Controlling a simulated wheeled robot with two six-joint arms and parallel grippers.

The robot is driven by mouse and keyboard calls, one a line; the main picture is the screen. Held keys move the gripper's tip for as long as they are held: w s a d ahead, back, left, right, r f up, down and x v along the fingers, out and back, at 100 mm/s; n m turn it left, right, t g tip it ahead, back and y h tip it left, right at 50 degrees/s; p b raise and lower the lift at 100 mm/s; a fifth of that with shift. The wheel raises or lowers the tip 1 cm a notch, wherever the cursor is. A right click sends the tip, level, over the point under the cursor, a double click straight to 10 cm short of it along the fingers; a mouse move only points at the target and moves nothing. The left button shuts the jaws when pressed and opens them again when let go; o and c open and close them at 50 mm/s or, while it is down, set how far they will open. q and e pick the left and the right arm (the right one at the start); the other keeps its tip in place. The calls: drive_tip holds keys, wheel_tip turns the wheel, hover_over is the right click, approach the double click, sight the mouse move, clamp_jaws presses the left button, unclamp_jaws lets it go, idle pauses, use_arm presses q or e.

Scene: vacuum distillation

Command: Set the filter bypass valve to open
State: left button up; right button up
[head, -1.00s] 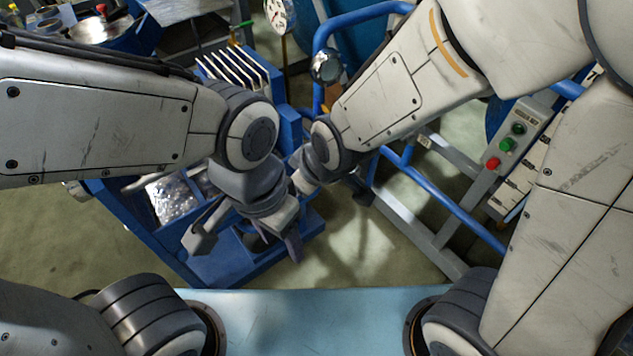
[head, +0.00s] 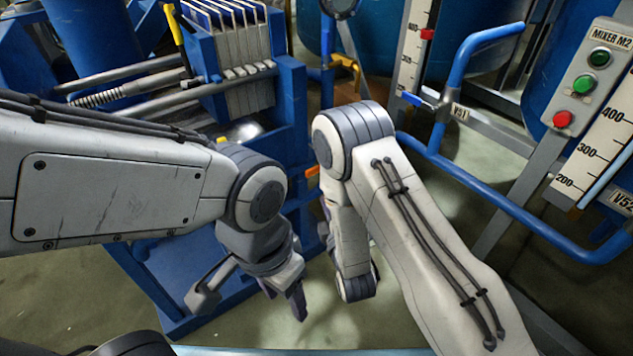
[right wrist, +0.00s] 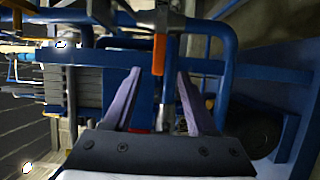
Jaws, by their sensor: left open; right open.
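In the right wrist view, an orange lever handle (right wrist: 160,52) stands upright, roughly in line with the gap between the fingertips of my right gripper (right wrist: 158,76). The gripper is open, and I see no contact. In the head view, a small orange piece (head: 312,172) shows beside the filter press, partly hidden by my right arm. I cannot tell whether it is the same lever or which handle is the filter bypass valve. My right gripper is hidden behind its arm there. My left gripper (head: 250,298) is open and empty, low in front of the blue press frame.
The filter press plates (head: 235,50) stand at upper left, with a yellow handle (head: 173,27) beside them. Another yellow handle (head: 345,64) is at top centre. A blue handle (head: 418,99) is near the V51 tag. Blue rails (head: 500,195) and a button panel (head: 590,75) stand at right.

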sight(317, 173)
drive_tip(key=b+x, duration=0.2)
drive_tip(key=x, duration=0.8)
drive_tip(key=shift+w+a+b, duration=0.1)
drive_tip(key=shift+b, duration=0.25)
clamp_jaws()
idle(0.9)
